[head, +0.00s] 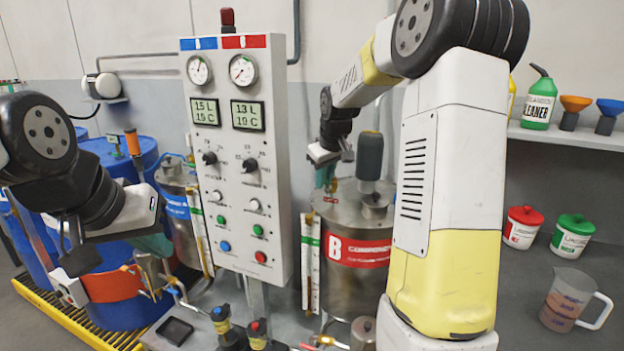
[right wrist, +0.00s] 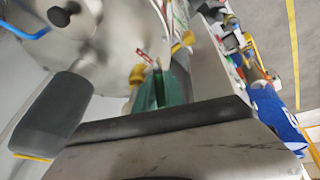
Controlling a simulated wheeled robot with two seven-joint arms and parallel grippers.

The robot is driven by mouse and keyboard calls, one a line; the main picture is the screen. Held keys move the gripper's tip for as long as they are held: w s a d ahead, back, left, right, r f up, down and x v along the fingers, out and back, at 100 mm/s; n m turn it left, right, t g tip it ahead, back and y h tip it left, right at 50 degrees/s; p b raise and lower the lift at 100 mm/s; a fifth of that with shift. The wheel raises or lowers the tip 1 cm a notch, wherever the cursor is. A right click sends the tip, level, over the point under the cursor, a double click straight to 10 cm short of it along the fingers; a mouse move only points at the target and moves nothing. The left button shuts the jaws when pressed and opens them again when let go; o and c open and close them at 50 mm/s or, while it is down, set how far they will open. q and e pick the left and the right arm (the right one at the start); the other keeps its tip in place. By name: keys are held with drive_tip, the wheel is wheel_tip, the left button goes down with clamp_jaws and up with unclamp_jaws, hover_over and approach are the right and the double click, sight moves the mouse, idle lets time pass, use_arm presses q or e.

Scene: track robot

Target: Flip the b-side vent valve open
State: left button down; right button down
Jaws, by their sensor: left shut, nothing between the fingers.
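The steel B tank (head: 352,212), with a red B label, stands right of the control panel. My right gripper (head: 325,178) points down over the left part of its lid. In the right wrist view, the green fingertips (right wrist: 160,82) are close to a small fitting with a red tag or lever (right wrist: 145,57) and yellow parts, which looks like the vent valve. The fingers partly hide it, and I cannot tell whether they touch it or how far they are apart. My left gripper (head: 155,246) is shut and empty, near the blue drum and its fittings.
The control panel (head: 240,160) stands between my arms. A grey cylinder (head: 369,156) rises from the B tank's lid beside my right gripper. Blue drums (head: 110,150) stand at left over a yellow grating. A measuring jug (head: 572,300) stands at lower right.

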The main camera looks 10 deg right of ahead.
drive_tip(key=shift+s+d+t+y, duration=0.2)
drive_tip(key=shift+d+t+y, duration=0.1)
drive_tip(key=shift+y, duration=0.2)
drive_tip(key=shift+s+m+t+y, duration=0.1)
drive_tip(key=shift+m+t+y, duration=0.2)
drive_tip(key=shift+t+y, duration=0.3)
drive_tip(key=c, duration=1.7)
unclamp_jaws()
drive_tip(key=shift+d, duration=0.1)
